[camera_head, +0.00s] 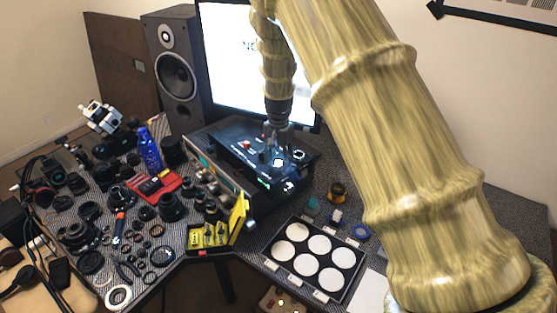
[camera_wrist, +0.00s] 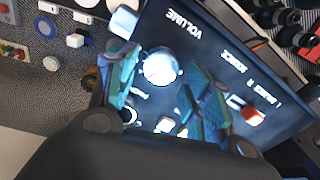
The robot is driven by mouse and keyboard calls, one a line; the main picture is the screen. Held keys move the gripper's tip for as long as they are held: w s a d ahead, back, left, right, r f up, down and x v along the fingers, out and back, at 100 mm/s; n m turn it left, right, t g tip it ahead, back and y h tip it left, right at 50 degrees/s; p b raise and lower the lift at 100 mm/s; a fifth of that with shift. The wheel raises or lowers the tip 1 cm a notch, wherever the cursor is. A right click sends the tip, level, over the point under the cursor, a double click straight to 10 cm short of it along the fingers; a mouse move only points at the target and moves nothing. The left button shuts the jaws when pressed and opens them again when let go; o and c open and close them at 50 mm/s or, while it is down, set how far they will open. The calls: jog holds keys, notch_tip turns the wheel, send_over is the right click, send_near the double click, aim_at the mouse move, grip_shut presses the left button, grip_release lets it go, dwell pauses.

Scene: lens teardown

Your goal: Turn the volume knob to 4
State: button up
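The volume knob (camera_wrist: 160,67) is a round, pale knob on a black panel (camera_wrist: 205,50), beside the printed word VOLUME in the wrist view. My gripper (camera_wrist: 160,74) is above the panel with its two teal-and-dark fingers apart, one on each side of the knob. I cannot tell whether either finger touches it. In the head view my gripper (camera_head: 276,142) points down over the black-topped device (camera_head: 232,150). The knob's setting cannot be read; part of the marking around it is hidden by the fingers.
A white block (camera_wrist: 124,22) is at the panel's edge near the knob. A monitor (camera_head: 230,60) and a speaker (camera_head: 175,75) stand behind the device. Lens parts and a tray of white discs (camera_head: 275,262) crowd the table.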

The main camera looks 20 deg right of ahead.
aim_at(279, 162)
jog(key=shift+f, duration=0.15)
jog(key=shift+a, duration=0.1)
notch_tip(279, 162, up, 12)
dwell(0.6)
